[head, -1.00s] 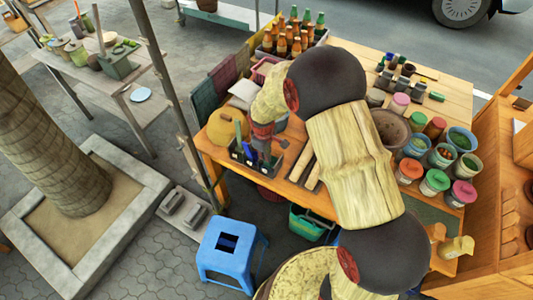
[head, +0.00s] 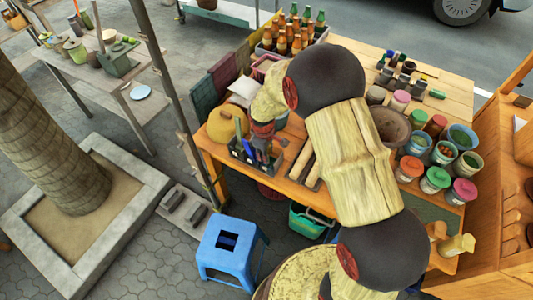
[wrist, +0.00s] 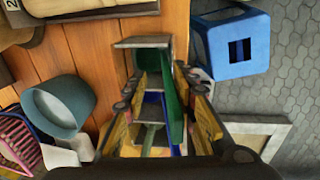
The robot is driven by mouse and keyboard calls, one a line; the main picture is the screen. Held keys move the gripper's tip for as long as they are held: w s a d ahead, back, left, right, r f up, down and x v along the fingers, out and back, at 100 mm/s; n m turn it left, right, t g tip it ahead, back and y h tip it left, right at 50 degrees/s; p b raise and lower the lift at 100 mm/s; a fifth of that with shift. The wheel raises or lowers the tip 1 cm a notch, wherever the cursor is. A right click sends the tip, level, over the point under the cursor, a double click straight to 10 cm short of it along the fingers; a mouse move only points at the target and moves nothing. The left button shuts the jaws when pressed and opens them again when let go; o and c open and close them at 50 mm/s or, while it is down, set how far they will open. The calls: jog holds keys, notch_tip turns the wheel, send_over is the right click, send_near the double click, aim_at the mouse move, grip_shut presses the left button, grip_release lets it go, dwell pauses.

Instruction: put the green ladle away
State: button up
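A dark utensil caddy (head: 240,155) stands near the left corner of the wooden table, with several upright handles in it. A green piece (wrist: 176,115), which looks like the green ladle's handle, stands between my fingers in the wrist view, closer to the right finger. Blue and yellow pieces and a grey flat piece (wrist: 143,42) show around it. My gripper (wrist: 158,85) points down over the caddy with its fingers apart on both sides. I see no clear grip on the green piece. In the head view my arm partly hides the caddy.
A round tan lidded pot (head: 222,125) stands behind the caddy. Paint tubs and jars (head: 440,160) crowd the table's right side, and bottles (head: 290,35) stand at the back. A blue stool (head: 230,245) stands on the pavement in front. A green bin (head: 308,220) sits below the table.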

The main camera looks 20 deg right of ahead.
jog(key=r, duration=0.4)
jog(key=s+r, duration=0.1)
jog(key=r, duration=0.3)
jog(key=a+r, duration=0.1)
jog(key=r, duration=0.3)
jog(key=shift+s, duration=0.15)
jog(key=shift+f, duration=0.1)
jog(key=shift+s+m, duration=0.25)
jog(key=shift+m, duration=0.15)
jog(key=s+d+r+m+t+b, duration=0.1)
jog(key=s+r+m+b, duration=0.1)
jog(key=s+r, duration=0.3)
jog(key=s+d+r+m+t+b, duration=0.1)
jog(key=s+r, duration=0.5)
jog(key=s, duration=0.6)
jog(key=s+d+r+m+t+y+b, duration=0.1)
jog(key=s+r+m+t+b, duration=0.1)
jog(key=s+r+m, duration=0.3)
jog(key=shift+s+d+r+b, duration=0.2)
jog(key=shift+s+r+b, duration=0.4)
jog(key=shift+s, duration=1.4)
